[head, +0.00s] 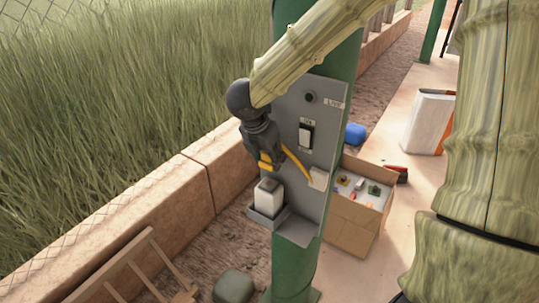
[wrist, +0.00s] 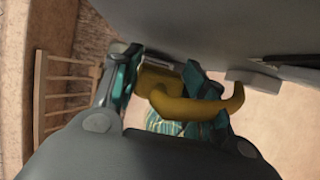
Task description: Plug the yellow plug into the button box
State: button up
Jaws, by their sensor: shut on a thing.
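My gripper (head: 263,154) is in front of the left part of a grey panel, pointing down, with its fingers shut on the yellow plug (head: 265,165). In the wrist view the plug (wrist: 158,76) sits between the teal fingers of my gripper (wrist: 160,84). A thick yellow cable (head: 296,163) curves from the plug to a pale block on the panel's right edge; the cable also shows in the wrist view (wrist: 195,108). Just below the plug, a white box with a dark top (head: 269,194), likely the button box, stands on a grey bracket. The plug appears above it, apart; its front end is hidden.
The grey panel (head: 323,120) is on a green post (head: 290,265) and bears a switch (head: 305,135) and a round dark knob or socket (head: 310,97). A cardboard box (head: 352,232) with small parts stands at right. A low wall (head: 150,205) runs behind.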

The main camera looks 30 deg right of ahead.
aim_at(269, 169)
jog(key=shift+f+b, duration=1.6)
jog(key=shift+f, duration=0.85)
jog(key=shift+b, duration=0.55)
dwell(0.5)
jog(key=shift+d+f+b, duration=0.1)
jog(key=shift+f+b, duration=0.45)
jog(key=shift+f, duration=0.05)
dwell(0.4)
jog(key=o, duration=1)
jog(key=shift+o, duration=0.2)
jog(key=shift+r, duration=0.15)
jog(key=v, duration=1.2)
